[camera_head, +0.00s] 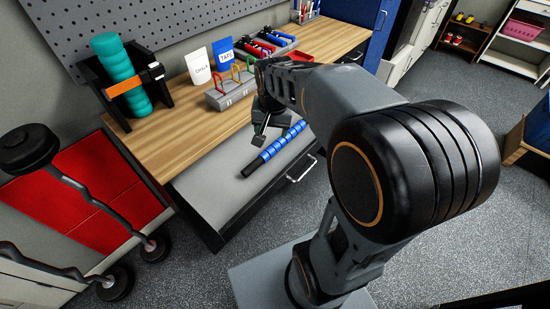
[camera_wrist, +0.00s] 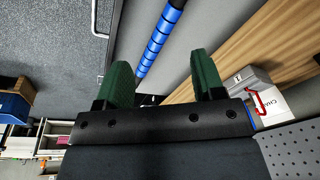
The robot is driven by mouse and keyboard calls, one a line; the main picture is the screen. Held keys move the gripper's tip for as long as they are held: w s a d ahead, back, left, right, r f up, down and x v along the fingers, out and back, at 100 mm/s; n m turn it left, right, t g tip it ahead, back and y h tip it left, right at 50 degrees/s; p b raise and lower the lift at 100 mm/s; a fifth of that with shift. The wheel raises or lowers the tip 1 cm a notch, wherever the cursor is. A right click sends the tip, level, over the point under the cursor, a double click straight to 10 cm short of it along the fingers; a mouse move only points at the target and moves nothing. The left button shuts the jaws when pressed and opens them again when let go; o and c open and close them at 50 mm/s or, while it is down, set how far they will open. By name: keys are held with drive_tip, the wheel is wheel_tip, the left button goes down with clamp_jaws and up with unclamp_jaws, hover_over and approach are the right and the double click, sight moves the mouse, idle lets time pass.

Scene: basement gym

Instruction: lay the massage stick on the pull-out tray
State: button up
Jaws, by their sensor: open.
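The massage stick (camera_head: 283,142), with blue segments and a black handle, lies slantwise on the grey pull-out tray (camera_head: 215,180), its far end partly hidden by my arm. My gripper (camera_head: 262,132) is above the tray, beside the stick's middle on its wood side in the head view. In the wrist view my gripper (camera_wrist: 161,62) shows two green fingers spread apart and empty. The stick (camera_wrist: 159,38) passes through the gap's view, nearer the left finger, beyond the fingertips. Its lower part there is hidden behind the gripper. The tray also shows in the wrist view (camera_wrist: 215,25).
Behind the tray, the wooden bench top (camera_head: 185,122) holds a rack with a teal roller (camera_head: 120,72), a grey holder with coloured clips (camera_head: 232,92) and chalk bags (camera_head: 198,68). A barbell rack part (camera_head: 28,150) stands left. The tray's front left is bare.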

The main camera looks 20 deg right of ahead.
drive_tip(key=s+a+n, duration=0.2)
drive_tip(key=s+n, duration=0.1)
drive_tip(key=s, duration=0.2)
drive_tip(key=s+a+n+t, duration=0.1)
drive_tip(key=s+a+n, duration=0.1)
drive_tip(key=s, duration=0.3)
drive_tip(key=shift+s+f+n+t, duration=0.2)
drive_tip(key=shift+s+n+t, duration=0.15)
drive_tip(key=shift+n, duration=0.35)
